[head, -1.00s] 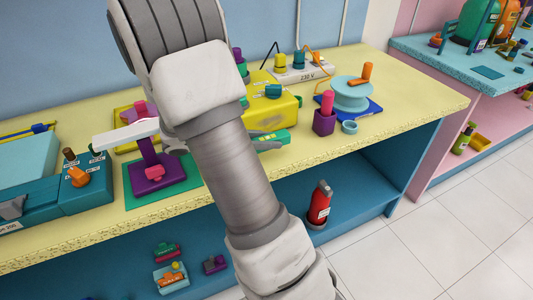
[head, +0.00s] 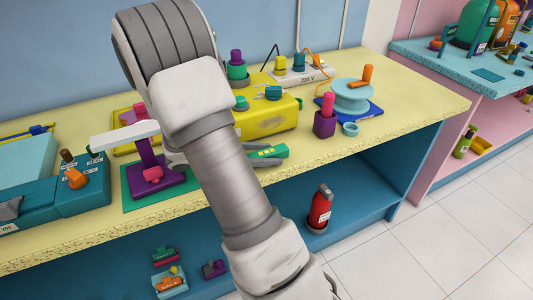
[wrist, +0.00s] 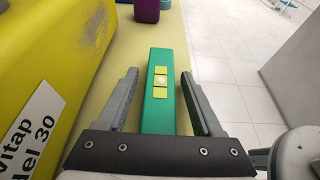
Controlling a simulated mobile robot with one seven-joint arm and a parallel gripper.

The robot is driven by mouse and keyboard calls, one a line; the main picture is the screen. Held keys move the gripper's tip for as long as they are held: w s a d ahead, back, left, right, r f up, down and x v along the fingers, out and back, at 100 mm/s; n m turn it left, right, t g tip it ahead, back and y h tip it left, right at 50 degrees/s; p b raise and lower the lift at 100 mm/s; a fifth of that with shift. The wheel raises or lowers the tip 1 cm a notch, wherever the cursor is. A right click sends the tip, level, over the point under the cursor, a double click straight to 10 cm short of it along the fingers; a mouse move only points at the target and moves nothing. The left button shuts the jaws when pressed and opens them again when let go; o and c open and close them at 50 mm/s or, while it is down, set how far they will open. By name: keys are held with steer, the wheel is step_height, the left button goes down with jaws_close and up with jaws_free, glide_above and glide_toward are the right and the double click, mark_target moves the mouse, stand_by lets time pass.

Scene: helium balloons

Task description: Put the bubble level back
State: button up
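The bubble level, a green bar with a yellow vial panel (wrist: 160,82), shows between my fingers in the wrist view. In the head view the bubble level (head: 270,153) lies at the front part of the yellow bench top, before the yellow machine. My gripper (wrist: 160,90) is open, with one finger on each side of the level and a visible gap at the left finger; the right finger is close to it. In the head view my gripper (head: 270,154) is partly hidden behind my arm. The level's near end is hidden by the gripper's palm.
The yellow machine (head: 266,118) stands close behind the level. A purple cup (head: 325,124) with a pink piece and a blue spool stand (head: 351,98) are to the right. A purple stand (head: 146,178) on a green mat is to the left. The bench's front edge is close.

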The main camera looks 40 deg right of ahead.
steer(key=shift+r, duration=0.25)
steer(key=p+v, duration=0.2)
steer(key=v, duration=0.9)
steer(key=shift+a+r, duration=0.15)
steer(key=shift+a, duration=0.2)
steer(key=shift+s+a+r, duration=0.1)
steer(key=shift+s+r, duration=0.05)
steer(key=shift+r, duration=0.1)
steer(key=s+a+r+m+t+y, duration=0.9)
steer(key=s+a+r+m+y, duration=0.3)
steer(key=s+m, duration=0.3)
steer(key=shift+s+a+r+y, duration=0.2)
steer(key=shift+s+a+y, duration=0.1)
steer(key=shift+s+y, duration=0.3)
steer(key=shift+w, duration=0.1)
step_height(320, 180, up, 9)
steer(key=p, duration=0.9)
